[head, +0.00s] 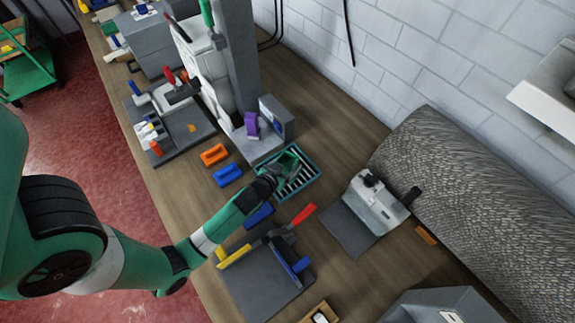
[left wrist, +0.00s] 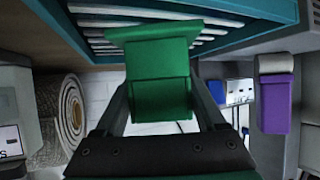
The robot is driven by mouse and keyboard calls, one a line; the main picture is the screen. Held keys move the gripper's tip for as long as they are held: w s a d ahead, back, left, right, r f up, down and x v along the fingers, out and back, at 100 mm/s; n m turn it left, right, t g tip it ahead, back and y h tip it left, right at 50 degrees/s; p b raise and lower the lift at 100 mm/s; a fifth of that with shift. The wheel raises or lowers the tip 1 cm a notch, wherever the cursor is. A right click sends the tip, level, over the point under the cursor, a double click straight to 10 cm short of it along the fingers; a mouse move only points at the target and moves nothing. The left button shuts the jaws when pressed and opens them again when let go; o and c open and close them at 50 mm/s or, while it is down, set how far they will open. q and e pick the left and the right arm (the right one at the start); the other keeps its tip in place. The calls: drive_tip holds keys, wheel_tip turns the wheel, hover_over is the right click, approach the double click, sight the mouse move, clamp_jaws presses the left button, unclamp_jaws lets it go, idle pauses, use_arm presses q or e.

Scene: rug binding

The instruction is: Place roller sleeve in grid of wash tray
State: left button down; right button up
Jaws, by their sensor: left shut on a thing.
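The wash tray (head: 311,180) is a teal open box with a grid of pale bars, near the middle of the bench in the head view. In the left wrist view its rim (left wrist: 262,8) and bars cross the top. My left gripper (head: 279,171) is at the tray's left side. It is shut on a green piece (left wrist: 160,85), apparently the roller sleeve, which also shows over the tray in the head view (head: 288,159). In the wrist view, the piece's wide end overlaps the grid bars; I cannot tell whether it touches them. My right gripper is not in view.
A grey machine with a purple block (head: 251,125) stands just behind the tray. Orange (head: 214,155) and blue (head: 228,175) blocks lie to the left. A grey mat with a red-handled tool (head: 302,214) lies in front. A white device (head: 376,203) and a rolled rug (head: 480,180) are at right.

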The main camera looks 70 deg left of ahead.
use_arm(q)
drive_tip(key=shift+r, duration=0.1)
drive_tip(key=shift+c, duration=2.1)
unclamp_jaws()
drive_tip(key=shift+f, duration=0.25)
drive_tip(key=o, duration=0.4)
drive_tip(key=shift+r, duration=0.25)
drive_tip(key=shift+s+d+r, duration=0.15)
drive_tip(key=shift+s, duration=0.05)
drive_tip(key=p+v, duration=0.1)
drive_tip(key=v, duration=1)
drive_tip(key=shift+s+p, duration=0.15)
drive_tip(key=shift+p, duration=0.25)
